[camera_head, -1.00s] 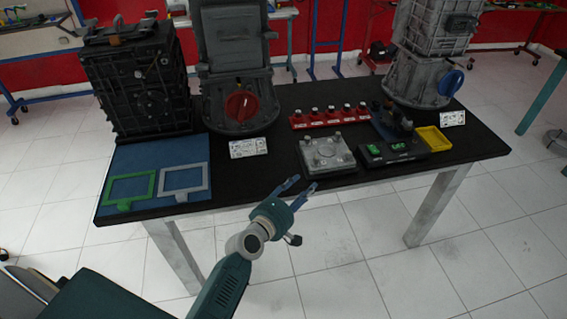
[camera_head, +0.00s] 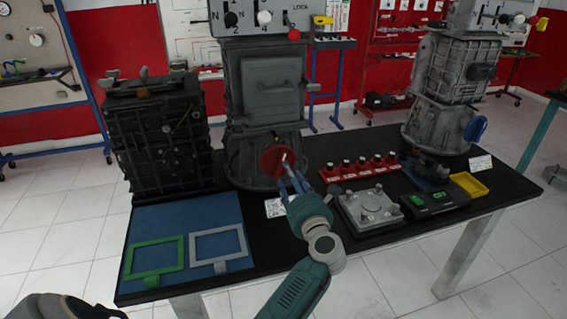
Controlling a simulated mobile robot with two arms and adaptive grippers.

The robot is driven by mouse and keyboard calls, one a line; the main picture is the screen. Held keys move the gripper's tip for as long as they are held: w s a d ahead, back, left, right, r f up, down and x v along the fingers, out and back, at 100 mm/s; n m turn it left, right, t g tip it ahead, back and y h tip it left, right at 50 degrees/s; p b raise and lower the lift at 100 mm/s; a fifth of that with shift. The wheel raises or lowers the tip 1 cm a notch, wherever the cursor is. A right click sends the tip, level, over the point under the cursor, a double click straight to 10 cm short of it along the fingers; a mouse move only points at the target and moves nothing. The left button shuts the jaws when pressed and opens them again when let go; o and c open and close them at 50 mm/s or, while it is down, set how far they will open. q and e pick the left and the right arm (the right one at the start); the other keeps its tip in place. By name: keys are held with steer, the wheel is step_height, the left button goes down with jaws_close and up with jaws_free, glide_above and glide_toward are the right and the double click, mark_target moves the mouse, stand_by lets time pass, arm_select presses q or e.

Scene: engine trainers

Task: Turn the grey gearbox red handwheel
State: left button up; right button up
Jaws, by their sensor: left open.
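The red handwheel (camera_head: 272,160) is on the lower front of the tall grey gearbox (camera_head: 262,105), which stands at the back of the black table. My left gripper (camera_head: 289,177) is open, with its fingers reaching up at the handwheel's lower right side. The fingertips overlap the wheel in this view; I cannot tell whether they touch it. The gripper partly hides a white label card (camera_head: 274,208) below the wheel. My right gripper is not in view.
A black engine block (camera_head: 155,140) stands left of the gearbox. A blue mat (camera_head: 200,212) with green and grey frames lies in front. Red knob rack (camera_head: 360,168), metal plate (camera_head: 368,207) and yellow tray (camera_head: 469,185) are to the right. Another gearbox with a blue wheel (camera_head: 475,129) stands further right.

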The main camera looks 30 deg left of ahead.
mark_target(281, 162)
arm_select(q)
steer(key=x, duration=0.4)
steer(key=shift+s+r, duration=0.1)
steer(key=shift+p+x, duration=0.35)
steer(key=shift+x, duration=1.65)
steer(key=shift+c, duration=0.8)
jaws_close()
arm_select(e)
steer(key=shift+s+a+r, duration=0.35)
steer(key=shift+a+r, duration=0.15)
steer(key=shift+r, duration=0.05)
